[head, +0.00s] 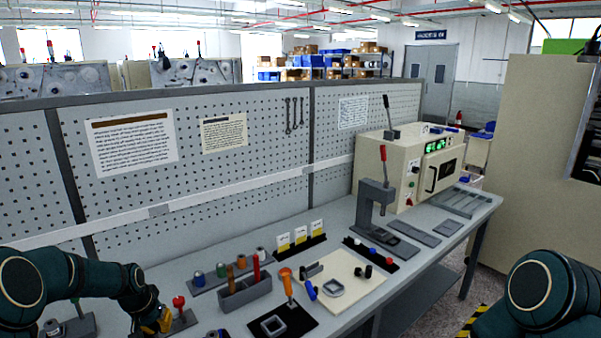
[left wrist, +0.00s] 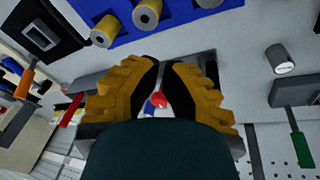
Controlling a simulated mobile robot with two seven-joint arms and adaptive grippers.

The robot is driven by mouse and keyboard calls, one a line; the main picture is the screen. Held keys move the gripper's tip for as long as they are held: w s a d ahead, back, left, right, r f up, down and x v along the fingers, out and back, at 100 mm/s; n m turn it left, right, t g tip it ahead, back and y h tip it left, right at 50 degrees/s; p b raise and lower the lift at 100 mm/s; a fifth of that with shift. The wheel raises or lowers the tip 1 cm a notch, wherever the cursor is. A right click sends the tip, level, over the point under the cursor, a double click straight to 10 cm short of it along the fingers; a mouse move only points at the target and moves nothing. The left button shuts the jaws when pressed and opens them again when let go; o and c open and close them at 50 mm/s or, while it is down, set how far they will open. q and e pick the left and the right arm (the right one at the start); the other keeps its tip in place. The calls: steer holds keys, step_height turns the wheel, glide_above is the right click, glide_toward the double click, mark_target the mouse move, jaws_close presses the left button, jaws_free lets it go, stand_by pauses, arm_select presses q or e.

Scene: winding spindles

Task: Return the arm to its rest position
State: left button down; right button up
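My left arm comes in at the lower left of the head view. Its yellow gripper (head: 160,322) is low at the bottom edge, close to the stand with the red knob (head: 179,301). In the left wrist view, the yellow fingers with black pads (left wrist: 163,72) stand a little apart. The red knob (left wrist: 158,99) shows through the gap, and I see nothing held. My right arm (head: 540,290) shows only as a dark green link at the lower right; its gripper is out of view.
The bench carries a grey tool bin (head: 245,291), a black mat with a square frame (head: 283,322), a beige board (head: 345,278), a red-handled press (head: 375,205) and a beige machine (head: 410,172). A pegboard (head: 240,180) stands behind. Spools on a blue mat (left wrist: 190,20) show in the wrist view.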

arm_select(q)
steer(key=s+d+f+h, duration=0.1)
steer(key=s+d+f, duration=0.4)
steer(key=d, duration=0.5)
steer(key=s+d+f+h, duration=0.1)
steer(key=s+d+f, duration=0.4)
steer(key=d, duration=0.4)
steer(key=s+d+f, duration=0.2)
steer(key=s+d, duration=0.8)
steer(key=s, duration=0.3)
step_height(320, 180, down, 12)
steer(key=s+b, duration=0.1)
steer(key=b, duration=1)
steer(key=shift+s+d+g+h+b, duration=0.15)
steer(key=shift+s+g+h+b, duration=0.15)
steer(key=shift+g+h, duration=0.1)
